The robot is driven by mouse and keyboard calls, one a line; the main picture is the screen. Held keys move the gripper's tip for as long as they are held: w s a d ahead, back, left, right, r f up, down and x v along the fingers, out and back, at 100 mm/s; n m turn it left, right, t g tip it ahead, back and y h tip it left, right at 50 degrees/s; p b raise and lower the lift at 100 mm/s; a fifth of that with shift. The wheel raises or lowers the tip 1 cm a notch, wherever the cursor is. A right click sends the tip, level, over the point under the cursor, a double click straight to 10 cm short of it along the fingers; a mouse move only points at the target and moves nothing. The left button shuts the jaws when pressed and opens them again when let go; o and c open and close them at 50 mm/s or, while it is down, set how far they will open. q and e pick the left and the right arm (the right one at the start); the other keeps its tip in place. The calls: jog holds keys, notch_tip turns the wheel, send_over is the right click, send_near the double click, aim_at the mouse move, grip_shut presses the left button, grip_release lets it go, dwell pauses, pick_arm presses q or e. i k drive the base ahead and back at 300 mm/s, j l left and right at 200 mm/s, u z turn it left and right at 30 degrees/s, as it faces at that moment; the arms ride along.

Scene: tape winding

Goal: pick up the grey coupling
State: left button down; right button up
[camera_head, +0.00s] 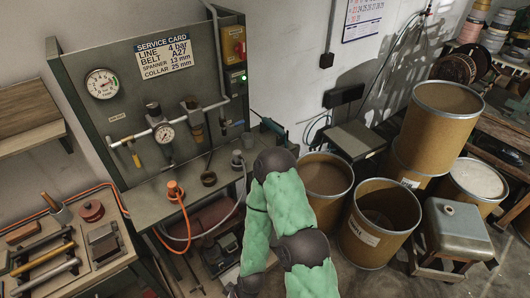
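A small grey coupling (237,158) stands on the bench top near its right end, with a grey hose running from it down over the front edge. An orange coupling (173,189) with an orange hose stands to its left, nearer the front edge. One of my arms, in a green sleeve with dark joints, rises from the bottom middle, bends just right of the grey coupling and goes back down. No gripper fingers show in the view. My other arm is out of view.
A grey panel (110,125) with gauges, valves and a service card rises behind the bench (150,205). A dark ring (208,179) lies between the couplings. A tool tray (115,262) is at left. Several brown drums (378,222) crowd the right.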

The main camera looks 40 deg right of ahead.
aim_at(237, 153)
jog(key=z, duration=0.95)
